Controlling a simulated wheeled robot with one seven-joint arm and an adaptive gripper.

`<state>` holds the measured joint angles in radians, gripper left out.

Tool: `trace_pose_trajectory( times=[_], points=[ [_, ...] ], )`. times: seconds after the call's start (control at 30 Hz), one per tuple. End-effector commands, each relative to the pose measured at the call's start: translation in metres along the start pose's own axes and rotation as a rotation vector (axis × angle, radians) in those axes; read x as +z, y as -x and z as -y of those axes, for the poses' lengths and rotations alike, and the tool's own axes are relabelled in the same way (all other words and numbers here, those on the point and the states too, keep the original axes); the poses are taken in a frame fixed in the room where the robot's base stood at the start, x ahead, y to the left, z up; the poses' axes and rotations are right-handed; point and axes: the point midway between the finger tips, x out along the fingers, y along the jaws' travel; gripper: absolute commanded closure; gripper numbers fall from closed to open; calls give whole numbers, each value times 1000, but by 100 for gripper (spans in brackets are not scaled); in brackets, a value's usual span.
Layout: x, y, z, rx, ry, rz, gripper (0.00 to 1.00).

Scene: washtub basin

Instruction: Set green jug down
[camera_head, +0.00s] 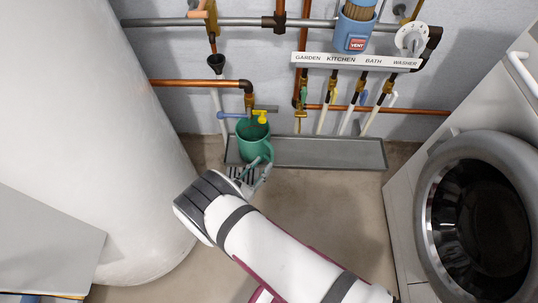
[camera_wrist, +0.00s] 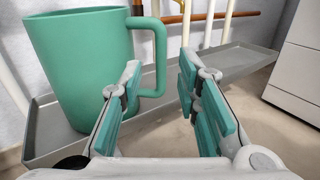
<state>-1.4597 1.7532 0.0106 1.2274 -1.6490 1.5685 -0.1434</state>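The green jug (camera_head: 254,140) stands upright at the left end of the grey tray (camera_head: 330,152), below a yellow-handled tap (camera_head: 262,117). In the wrist view the jug (camera_wrist: 85,65) fills the left side, its handle (camera_wrist: 161,62) pointing right. Its base appears to rest in the tray (camera_wrist: 50,143). My gripper (camera_head: 254,172) is just in front of the jug. In the wrist view my gripper (camera_wrist: 160,76) is open, its fingers spread to either side of the handle with a clear gap on the right. Whether the left finger touches the jug cannot be told.
A white tank (camera_head: 95,120) rises at the left and a washer (camera_head: 475,210) stands at the right. Pipes and valves run along the wall above the tray, under a label strip (camera_head: 355,61). The tray's middle and right are clear.

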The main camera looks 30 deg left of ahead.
Motion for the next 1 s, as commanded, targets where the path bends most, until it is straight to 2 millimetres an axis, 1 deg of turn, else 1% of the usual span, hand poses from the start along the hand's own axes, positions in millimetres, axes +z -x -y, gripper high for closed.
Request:
trace_pose_trajectory(
  times=[0.03,0.1,0.2,0.3,0.5,0.67,0.73,0.77,0.87,0.97,1.0],
  points=[
    [1,12,-1,3,1,0,70],
    [1,25,0,2,1,0,70],
    [0,40,0,2,0,0,70],
    [0,49,0,1,-1,0,70],
    [0,56,0,-1,0,1,70],
    [0,56,0,-2,0,1,70],
    [4,53,-1,-14,-7,-1,70],
    [9,50,-1,-25,-13,-2,70],
    [35,31,-2,-100,-49,-13,70],
    [78,-1,3,-227,-110,-30,70],
    [98,-15,8,-287,-139,-38,70]
  ],
)
